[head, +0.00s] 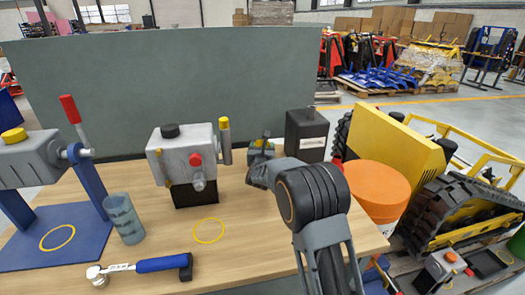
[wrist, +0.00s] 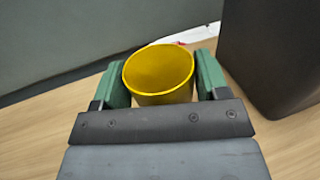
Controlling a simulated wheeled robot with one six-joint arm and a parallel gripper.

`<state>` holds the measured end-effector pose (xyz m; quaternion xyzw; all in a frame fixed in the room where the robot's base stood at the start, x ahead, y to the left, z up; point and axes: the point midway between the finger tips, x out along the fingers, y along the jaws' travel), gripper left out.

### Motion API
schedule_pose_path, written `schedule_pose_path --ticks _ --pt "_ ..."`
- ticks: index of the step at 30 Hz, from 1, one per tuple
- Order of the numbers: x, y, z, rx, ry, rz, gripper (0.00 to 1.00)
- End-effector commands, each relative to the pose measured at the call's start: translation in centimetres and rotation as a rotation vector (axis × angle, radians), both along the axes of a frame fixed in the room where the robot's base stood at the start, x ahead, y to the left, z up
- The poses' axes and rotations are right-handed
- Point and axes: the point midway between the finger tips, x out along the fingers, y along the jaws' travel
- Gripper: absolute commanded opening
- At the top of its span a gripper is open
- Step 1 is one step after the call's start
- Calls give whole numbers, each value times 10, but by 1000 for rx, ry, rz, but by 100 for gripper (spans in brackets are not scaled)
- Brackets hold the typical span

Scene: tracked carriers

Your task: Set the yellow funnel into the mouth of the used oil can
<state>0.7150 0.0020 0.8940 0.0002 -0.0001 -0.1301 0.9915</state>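The yellow funnel (wrist: 158,72) sits between the two green fingers of my gripper (wrist: 160,82) in the wrist view, its wide round mouth facing the camera and both fingers against its sides. In the head view only a little yellow of the funnel (head: 260,143) shows, mostly hidden by my gripper (head: 263,150). A black can with a white label (head: 306,130), which looks like the used oil can, stands upright just right of and behind my gripper. Its dark side (wrist: 270,55) fills the right of the wrist view. Its mouth cannot be made out.
A grey machine (head: 185,157) with red and yellow knobs stands left of my gripper. An orange-lidded bucket (head: 378,185) is at the right. A grey panel (head: 170,85) closes the back.

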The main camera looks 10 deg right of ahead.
Motion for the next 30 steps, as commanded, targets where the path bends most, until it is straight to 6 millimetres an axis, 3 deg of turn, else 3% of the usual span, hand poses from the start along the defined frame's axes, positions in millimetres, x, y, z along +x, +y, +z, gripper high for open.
schedule_pose_path --ticks 9,20,30 --pt "0 0 0 0 0 0 38" --pt "0 0 4 0 0 0 38" --pt "0 -1 34 -1 -2 -2 38"
